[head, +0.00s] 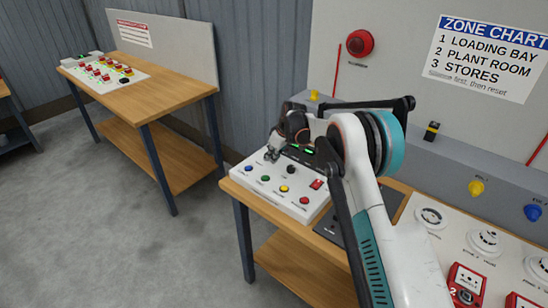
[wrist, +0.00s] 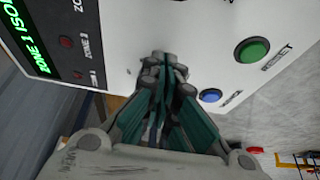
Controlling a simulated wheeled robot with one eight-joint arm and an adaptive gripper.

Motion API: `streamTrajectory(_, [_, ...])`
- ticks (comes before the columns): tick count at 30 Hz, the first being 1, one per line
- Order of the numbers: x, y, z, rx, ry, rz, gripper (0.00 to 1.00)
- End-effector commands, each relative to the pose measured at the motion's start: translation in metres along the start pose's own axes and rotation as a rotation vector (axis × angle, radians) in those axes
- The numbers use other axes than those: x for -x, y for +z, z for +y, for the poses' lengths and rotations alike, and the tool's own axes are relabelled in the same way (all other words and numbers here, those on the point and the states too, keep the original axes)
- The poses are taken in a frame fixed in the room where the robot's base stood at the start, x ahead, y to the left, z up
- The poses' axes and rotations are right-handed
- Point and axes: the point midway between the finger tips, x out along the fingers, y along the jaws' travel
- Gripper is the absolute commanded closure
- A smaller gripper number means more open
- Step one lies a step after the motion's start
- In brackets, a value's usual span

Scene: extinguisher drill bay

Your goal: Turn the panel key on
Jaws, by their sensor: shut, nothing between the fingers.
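The white control panel (head: 280,183) stands on a wooden bench, its sloped face carrying coloured buttons, a black knob (head: 291,169) and a red switch (head: 316,184). My gripper (head: 271,154) is over the panel's back left part. In the wrist view my gripper (wrist: 164,62) is shut, its fingertips together in front of the panel face (wrist: 180,22), with nothing seen between them. I cannot make out a key; the fingers hide part of the panel. I cannot tell whether the fingertips touch it. A blue button (wrist: 210,95) and a green reset button (wrist: 251,50) are beside the fingers.
The panel's lit display (wrist: 30,38) reads "ZONE 1 ISO", cut off by the edge. Detectors (head: 485,242) and red call points (head: 466,284) are at the right. Another bench (head: 150,95) stands back left. Grey floor is open at the left.

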Motion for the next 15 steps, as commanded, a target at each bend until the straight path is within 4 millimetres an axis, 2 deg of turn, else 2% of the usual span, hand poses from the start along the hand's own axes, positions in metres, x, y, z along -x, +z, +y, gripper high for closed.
streamTrajectory(15, [-0.0019,-0.0042,-0.0028,-0.062,0.024,0.0,1.0])
